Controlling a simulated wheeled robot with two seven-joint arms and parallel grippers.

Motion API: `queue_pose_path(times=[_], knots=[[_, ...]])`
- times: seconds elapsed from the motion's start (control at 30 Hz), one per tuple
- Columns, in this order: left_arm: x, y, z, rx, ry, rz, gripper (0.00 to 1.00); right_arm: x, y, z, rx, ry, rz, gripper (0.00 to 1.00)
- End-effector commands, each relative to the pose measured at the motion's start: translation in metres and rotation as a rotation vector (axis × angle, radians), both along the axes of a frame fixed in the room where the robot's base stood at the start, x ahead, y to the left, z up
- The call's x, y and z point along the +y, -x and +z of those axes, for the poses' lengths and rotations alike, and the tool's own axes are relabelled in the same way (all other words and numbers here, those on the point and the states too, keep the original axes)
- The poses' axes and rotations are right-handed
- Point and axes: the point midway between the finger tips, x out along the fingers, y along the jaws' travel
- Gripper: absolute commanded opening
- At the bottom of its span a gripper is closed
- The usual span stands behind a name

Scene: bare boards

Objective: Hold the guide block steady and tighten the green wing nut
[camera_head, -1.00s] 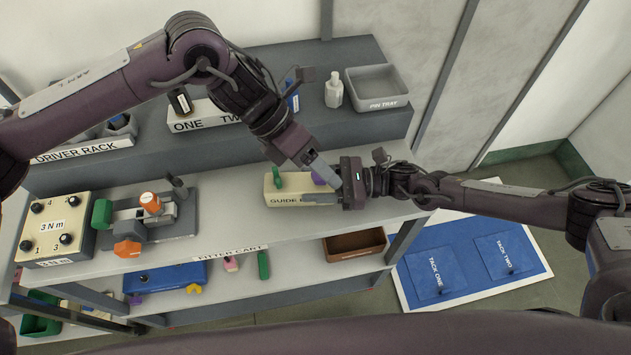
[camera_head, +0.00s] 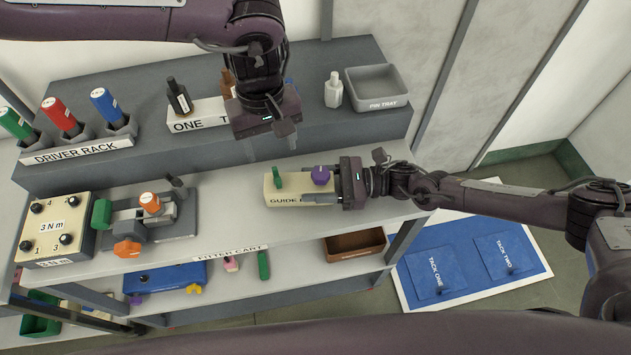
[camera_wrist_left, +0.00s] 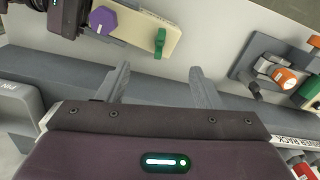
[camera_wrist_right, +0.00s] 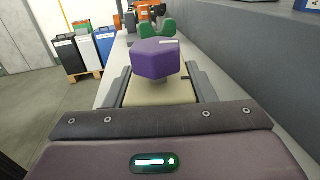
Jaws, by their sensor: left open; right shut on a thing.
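The cream guide block (camera_head: 290,188) lies on the fitter cart's top. The green wing nut (camera_head: 278,176) stands on its left part and a purple knob (camera_head: 320,175) on its right part. My right gripper (camera_head: 322,197) is shut on the block's right end; in the right wrist view its fingers flank the block (camera_wrist_right: 160,92), with the green wing nut (camera_wrist_right: 157,28) behind the purple knob (camera_wrist_right: 155,58). My left gripper (camera_head: 270,150) is open and empty, above and behind the block. The left wrist view shows the wing nut (camera_wrist_left: 159,42) beyond its spread fingers (camera_wrist_left: 160,85).
The raised shelf behind holds the driver rack (camera_head: 80,150), bottles and a pin tray (camera_head: 377,88). Cart top between fixture and block is clear.

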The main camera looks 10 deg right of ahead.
Motion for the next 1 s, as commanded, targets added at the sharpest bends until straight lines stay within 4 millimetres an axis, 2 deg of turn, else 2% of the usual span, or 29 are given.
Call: queue_pose_path(times=[0.4,0.6,1.0], knots=[[0.000,0.001,-0.055,0.004,0.000,0.000,0.60,0.000,0.000,0.000,0.000,0.000,0.000,0.23],[0.000,0.001,-0.077,0.003,0.001,0.001,0.60,0.000,0.000,0.000,0.000,0.000,0.000,0.23],[-0.001,0.000,-0.087,0.000,0.002,0.001,0.60,0.000,0.000,0.000,0.000,0.000,0.000,0.23]])
